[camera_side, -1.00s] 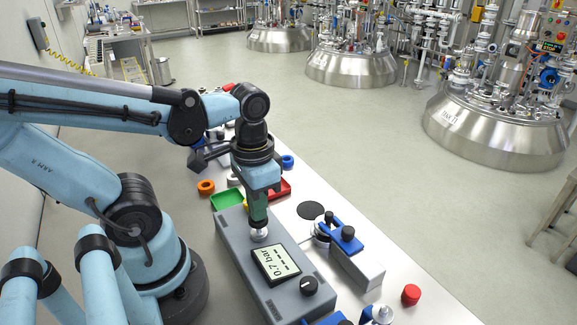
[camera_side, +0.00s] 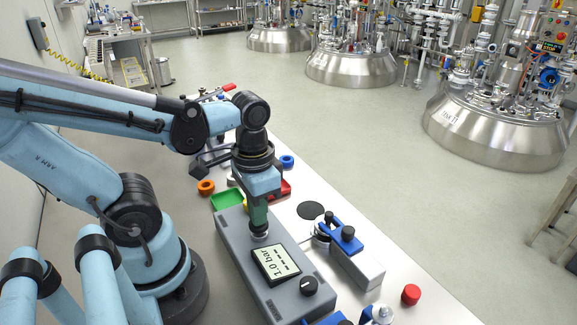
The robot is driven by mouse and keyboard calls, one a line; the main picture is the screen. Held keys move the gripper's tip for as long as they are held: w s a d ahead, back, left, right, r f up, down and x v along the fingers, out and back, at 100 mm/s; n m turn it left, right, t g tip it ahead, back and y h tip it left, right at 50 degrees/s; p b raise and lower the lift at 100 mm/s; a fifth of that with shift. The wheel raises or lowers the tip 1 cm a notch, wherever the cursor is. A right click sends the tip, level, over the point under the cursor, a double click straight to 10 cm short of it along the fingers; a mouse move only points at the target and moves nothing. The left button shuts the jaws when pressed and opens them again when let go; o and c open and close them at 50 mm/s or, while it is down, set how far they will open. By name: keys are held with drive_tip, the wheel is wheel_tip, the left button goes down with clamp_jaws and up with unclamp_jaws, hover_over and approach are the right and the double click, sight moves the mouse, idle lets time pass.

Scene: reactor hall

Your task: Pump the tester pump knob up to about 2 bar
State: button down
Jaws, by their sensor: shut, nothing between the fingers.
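The grey tester (camera_side: 240,248) lies on the white bench. Its display (camera_side: 277,264) reads 1.0 bar, with a row of dashes beside the number. The silvery pump knob (camera_side: 260,237) is on the tester's top, at the far end from the black dial (camera_side: 309,286). My gripper (camera_side: 259,228) points straight down over the pump knob, shut and empty, with its fingertips at the knob's top. The fingers hide part of the knob, and I cannot tell if they press on it.
A blue and grey clamp fixture (camera_side: 352,255) stands right of the tester. A red cap (camera_side: 411,294), a black disc (camera_side: 311,210), a green tray (camera_side: 228,200), a red tray (camera_side: 284,190) and an orange ring (camera_side: 206,187) lie on the bench.

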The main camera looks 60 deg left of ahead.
drive_tip(key=shift+r, duration=1.95)
drive_tip(key=shift+f, duration=0.35)
drive_tip(key=shift+f, duration=0.35)
drive_tip(key=shift+f, duration=1.55)
drive_tip(key=shift+r, duration=2.25)
